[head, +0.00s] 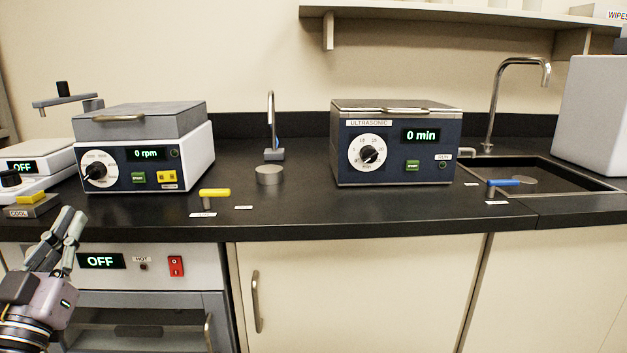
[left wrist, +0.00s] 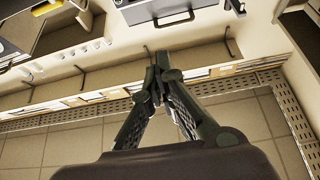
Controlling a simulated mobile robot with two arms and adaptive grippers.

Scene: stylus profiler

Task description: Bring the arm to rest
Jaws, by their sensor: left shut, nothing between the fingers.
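My left gripper (head: 70,222) is at the lower left of the head view, in front of the counter's front edge and the under-counter unit with the OFF display. Its fingers point up. In the left wrist view the gripper (left wrist: 158,62) has its fingertips together with nothing between them. The wrist view looks past the fingers at cabinet fronts and a tiled floor. My right gripper is in neither view.
The black counter (head: 330,215) bears a spinner unit (head: 145,165), an ultrasonic bath (head: 397,148), a yellow-handled valve (head: 214,193) and a blue-handled valve (head: 503,183). A sink (head: 590,183) lies at right. A small COOL block (head: 32,208) sits near the gripper.

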